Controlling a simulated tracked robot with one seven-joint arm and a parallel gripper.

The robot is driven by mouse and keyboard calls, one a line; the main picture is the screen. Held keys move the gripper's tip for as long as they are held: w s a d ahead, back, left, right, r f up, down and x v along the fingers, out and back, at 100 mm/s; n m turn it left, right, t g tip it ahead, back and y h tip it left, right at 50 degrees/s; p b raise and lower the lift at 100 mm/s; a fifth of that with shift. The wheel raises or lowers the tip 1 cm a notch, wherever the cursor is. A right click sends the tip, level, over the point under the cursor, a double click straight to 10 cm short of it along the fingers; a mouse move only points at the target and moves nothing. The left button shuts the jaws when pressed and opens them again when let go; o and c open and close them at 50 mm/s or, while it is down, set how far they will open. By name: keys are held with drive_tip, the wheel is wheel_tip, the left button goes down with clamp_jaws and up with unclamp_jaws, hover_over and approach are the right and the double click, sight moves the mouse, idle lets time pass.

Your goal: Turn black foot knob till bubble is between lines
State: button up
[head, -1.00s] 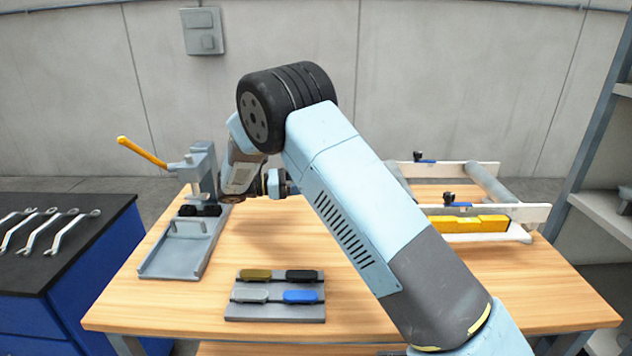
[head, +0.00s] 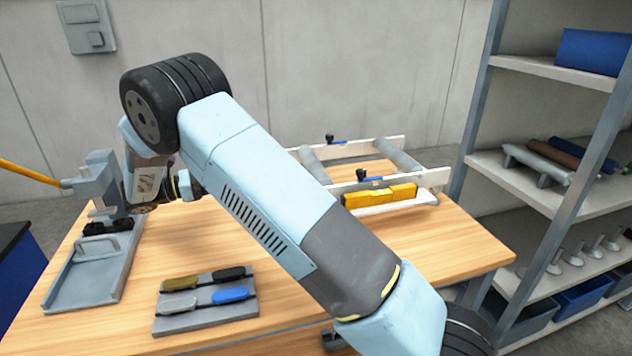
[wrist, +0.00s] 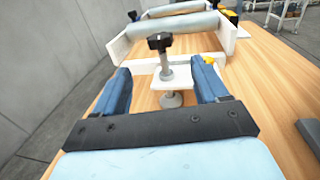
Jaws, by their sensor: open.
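A roller frame with white side rails (head: 432,178) stands at the back of the wooden table. A yellow level (head: 378,196) lies along its near side; its bubble is too small to make out. Black knobs show on the frame, a near one (head: 361,174) and a far one (head: 330,138). In the wrist view, a black foot knob (wrist: 160,42) tops an upright grey screw with a round foot (wrist: 172,99). My gripper (wrist: 161,68) is open and empty, its blue fingers on either side of the screw in the picture; contact cannot be told. The head view hides the fingers.
A grey lever fixture (head: 98,190) stands at the table's left. A grey plate (head: 205,318) with several coloured handles lies at the front. A shelf rack (head: 500,175) rises on the right. The table's front right is clear.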

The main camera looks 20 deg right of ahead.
drive_tip(key=shift+o, duration=0.4)
drive_tip(key=shift+o, duration=0.8)
drive_tip(key=shift+w+d+r, duration=0.1)
drive_tip(key=shift+d, duration=0.2)
drive_tip(key=shift+o, duration=1.3)
drive_tip(key=d+r+g+y, duration=0.2)
drive_tip(key=d+r, duration=0.1)
drive_tip(key=d, duration=0.4)
drive_tip(key=d+r+m+g+y, duration=0.1)
drive_tip(key=d+r+g+y, duration=0.1)
drive_tip(key=d, duration=0.5)
drive_tip(key=shift+w+r+g, duration=0.45)
drive_tip(key=shift+r+g, duration=0.25)
drive_tip(key=shift+r, duration=0.05)
drive_tip(key=s+d+r+m+g+y, duration=0.1)
drive_tip(key=s+d+r+y, duration=0.35)
drive_tip(key=d+r, duration=0.5)
drive_tip(key=s+d+r+y, duration=0.4)
drive_tip(key=d+r+y, duration=0.2)
drive_tip(key=d, duration=0.6)
drive_tip(key=s+d+r+t+y, duration=0.3)
drive_tip(key=s+d+r+t, duration=0.15)
drive_tip(key=s+r, duration=0.4)
wheel_tip(320, 180, down, 9)
drive_tip(key=shift+w+d+g, duration=0.2)
drive_tip(key=shift+w+g, duration=0.15)
drive_tip(key=shift+g, duration=0.1)
drive_tip(key=shift+r, duration=0.2)
wheel_tip(320, 180, up, 10)
